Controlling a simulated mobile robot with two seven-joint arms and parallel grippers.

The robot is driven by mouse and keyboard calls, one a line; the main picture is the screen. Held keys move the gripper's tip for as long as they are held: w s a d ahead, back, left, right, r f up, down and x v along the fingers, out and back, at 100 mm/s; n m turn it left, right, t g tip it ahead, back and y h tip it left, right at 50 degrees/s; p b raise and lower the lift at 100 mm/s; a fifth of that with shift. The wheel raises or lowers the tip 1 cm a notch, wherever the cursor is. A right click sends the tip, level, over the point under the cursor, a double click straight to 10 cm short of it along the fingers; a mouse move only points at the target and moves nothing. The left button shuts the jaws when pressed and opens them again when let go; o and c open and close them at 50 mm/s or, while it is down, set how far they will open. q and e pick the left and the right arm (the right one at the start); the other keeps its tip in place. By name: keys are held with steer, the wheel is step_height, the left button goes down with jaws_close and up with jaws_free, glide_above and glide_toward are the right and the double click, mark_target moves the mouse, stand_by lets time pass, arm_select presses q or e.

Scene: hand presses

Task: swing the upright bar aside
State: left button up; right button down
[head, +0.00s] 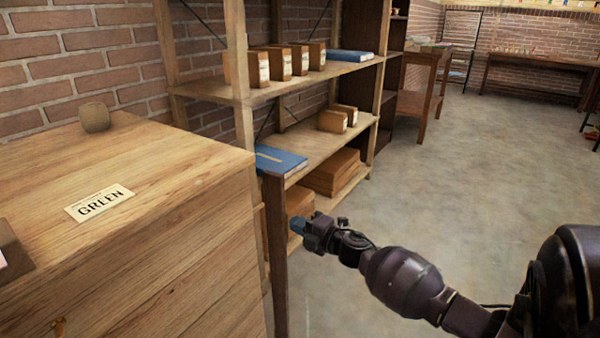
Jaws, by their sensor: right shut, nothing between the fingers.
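The upright bar (276,262) is a dark brown wooden post. It stands upright in front of the shelf, beside the right end of the wooden cabinet, and its lower end runs out of the picture. My right gripper (297,225) is shut and empty, with its bluish fingertips just to the right of the bar at about its upper third. I cannot tell whether the fingertips touch the bar. My left gripper is not in view.
A wooden cabinet (200,265) with a "GREEN" card (100,202) fills the left. Behind the bar, a wooden shelf (240,75) holds boxes and a blue book (280,160). The concrete floor (450,180) to the right is open.

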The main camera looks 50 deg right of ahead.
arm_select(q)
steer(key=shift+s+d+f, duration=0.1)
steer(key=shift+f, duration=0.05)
arm_select(e)
steer(key=shift+w+d, duration=0.2)
steer(key=shift+w, duration=0.05)
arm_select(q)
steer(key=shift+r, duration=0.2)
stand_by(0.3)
